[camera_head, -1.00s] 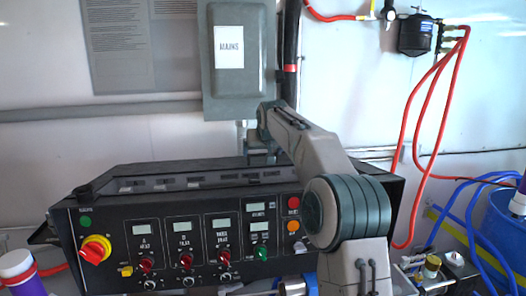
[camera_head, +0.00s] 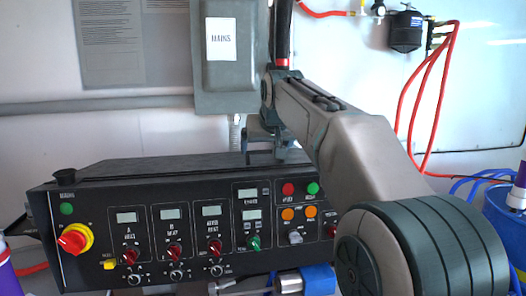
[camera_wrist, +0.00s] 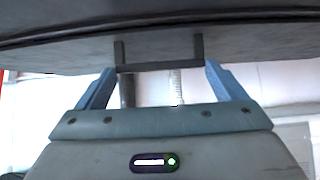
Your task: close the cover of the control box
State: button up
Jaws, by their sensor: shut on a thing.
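The control box (camera_head: 90,225) is a long black case with a front panel of displays, knobs and buttons. Its dark cover (camera_head: 170,168) shows as a flat, slanting band along the top. No open gap is plain along its front, but I cannot tell if it is fully seated. My gripper (camera_head: 268,150) is at the cover's rear right, pointing down. In the wrist view, the cover (camera_wrist: 260,42) fills the top, and its black U-shaped handle (camera_wrist: 160,66) sits between the blue fingers of my gripper (camera_wrist: 160,80). The fingers are shut on the handle.
A grey MAINS box (camera_head: 225,60) hangs on the wall behind, close to my arm. Red hoses (camera_head: 430,95) hang at the right, near a blue drum (camera_head: 503,215). A red and yellow rotary switch (camera_head: 74,239) sticks out at the panel's left.

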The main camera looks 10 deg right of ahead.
jog(key=shift+s, duration=0.35)
jog(key=o, duration=0.9)
jog(key=shift+o, duration=1)
jog(key=shift+s+r, duration=0.1)
jog(key=v, duration=1.4)
jog(key=shift+s, duration=0.1)
